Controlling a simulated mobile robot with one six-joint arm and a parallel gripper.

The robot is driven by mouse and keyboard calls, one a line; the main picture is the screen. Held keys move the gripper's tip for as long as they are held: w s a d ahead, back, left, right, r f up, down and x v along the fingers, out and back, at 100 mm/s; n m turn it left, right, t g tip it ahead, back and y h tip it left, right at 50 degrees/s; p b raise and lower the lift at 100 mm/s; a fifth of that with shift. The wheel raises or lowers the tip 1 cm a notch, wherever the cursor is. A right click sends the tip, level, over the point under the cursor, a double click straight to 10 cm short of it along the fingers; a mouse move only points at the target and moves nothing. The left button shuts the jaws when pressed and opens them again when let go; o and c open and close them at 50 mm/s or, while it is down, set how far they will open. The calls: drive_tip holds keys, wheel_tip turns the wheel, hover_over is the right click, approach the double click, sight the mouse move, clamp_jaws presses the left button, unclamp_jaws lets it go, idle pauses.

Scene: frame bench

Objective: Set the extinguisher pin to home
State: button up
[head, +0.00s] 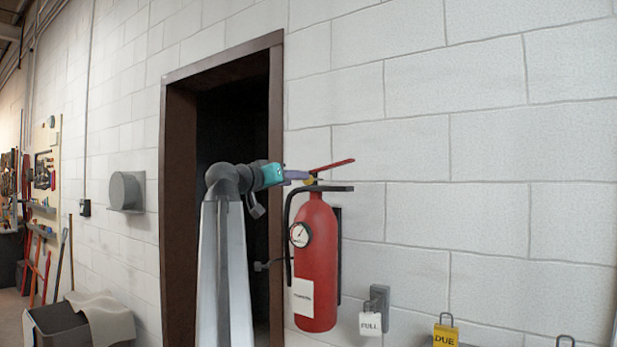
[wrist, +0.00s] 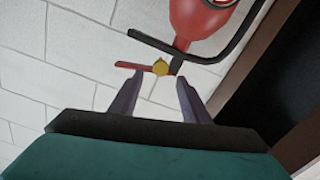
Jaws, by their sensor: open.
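The red fire extinguisher (head: 316,262) hangs upright on the white block wall, with a round gauge and a white label. Its red lever (head: 332,166) slants up to the right above a black handle (head: 335,188). The extinguisher pin, a small yellow piece (head: 309,181), sits at the valve between lever and handle. In the wrist view the yellow pin (wrist: 160,68) shows just beyond my fingertips, roughly midway between them. My gripper (head: 300,177) is open and empty at the left of the valve; the wrist view shows its two fingers apart (wrist: 154,82). How far the pin is seated is unclear.
A dark doorway with a brown frame (head: 176,200) is left of the extinguisher. The black hose (head: 288,230) runs down the extinguisher's left side. A white FULL tag (head: 370,323) and a yellow DUE tag (head: 445,335) are at lower right. The wall at upper right is clear.

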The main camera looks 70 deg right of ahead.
drive_tip(key=shift+p+x, duration=1.05)
drive_tip(key=shift+x, duration=2.85)
drive_tip(key=shift+c, duration=0.4)
clamp_jaws()
